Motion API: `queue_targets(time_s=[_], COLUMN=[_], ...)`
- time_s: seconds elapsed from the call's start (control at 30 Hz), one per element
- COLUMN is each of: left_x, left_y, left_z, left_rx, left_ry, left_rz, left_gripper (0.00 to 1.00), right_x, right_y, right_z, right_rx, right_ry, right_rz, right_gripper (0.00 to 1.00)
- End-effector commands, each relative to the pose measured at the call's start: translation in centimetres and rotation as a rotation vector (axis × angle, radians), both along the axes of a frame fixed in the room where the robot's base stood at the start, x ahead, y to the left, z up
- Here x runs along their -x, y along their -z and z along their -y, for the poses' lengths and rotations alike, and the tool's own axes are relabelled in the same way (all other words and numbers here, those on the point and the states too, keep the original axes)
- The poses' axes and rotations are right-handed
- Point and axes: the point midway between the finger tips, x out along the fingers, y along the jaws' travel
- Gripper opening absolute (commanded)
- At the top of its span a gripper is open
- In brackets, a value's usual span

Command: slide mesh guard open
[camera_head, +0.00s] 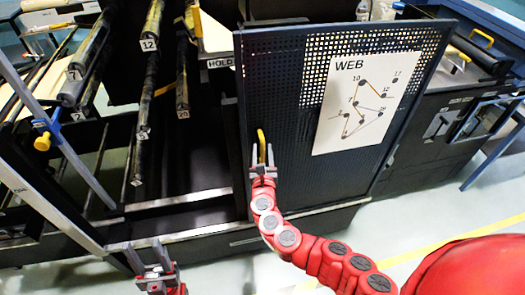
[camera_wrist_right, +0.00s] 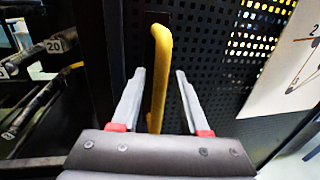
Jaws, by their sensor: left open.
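The dark perforated mesh guard (camera_head: 290,105) stands upright on the right half of the machine in the head view. A yellow handle (camera_head: 261,143) is on its left edge; it also shows in the right wrist view (camera_wrist_right: 158,75). My right gripper (camera_head: 262,160) is at the handle. In the right wrist view its two fingers (camera_wrist_right: 160,100) are apart on either side of the handle, with a gap visible on each side. My left gripper (camera_head: 152,262) is open and empty at the bottom left, low in front of the machine.
A white WEB diagram sheet (camera_head: 367,102) is on the guard. Left of the guard, the machine is open, with numbered rollers (camera_head: 150,60). A slanted grey bar (camera_head: 60,135) with a yellow knob crosses the left side. Clear floor (camera_head: 400,220) lies at the lower right.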

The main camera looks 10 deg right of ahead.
Motion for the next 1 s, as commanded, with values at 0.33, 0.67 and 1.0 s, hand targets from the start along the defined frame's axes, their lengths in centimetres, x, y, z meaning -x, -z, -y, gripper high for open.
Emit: queue_targets(time_s=[0.33, 0.67, 1.0], left_x=[0.0, 0.0, 0.0], left_y=[0.1, 1.2, 2.9], left_z=[0.0, 0.0, 0.0], left_rx=[0.0, 0.0, 0.0], left_ry=[0.0, 0.0, 0.0], left_rz=[0.0, 0.0, 0.0], left_gripper=[0.5, 0.5, 0.5], right_x=[0.1, 3.8, 10.2], right_y=[-0.1, 0.2, 0.3], right_z=[-0.1, -0.9, -2.2], right_rx=[0.0, 0.0, 0.0], right_ry=[-0.001, -0.007, -0.007], right_rz=[0.002, 0.002, 0.001], right_gripper=[0.5, 0.5, 0.5])
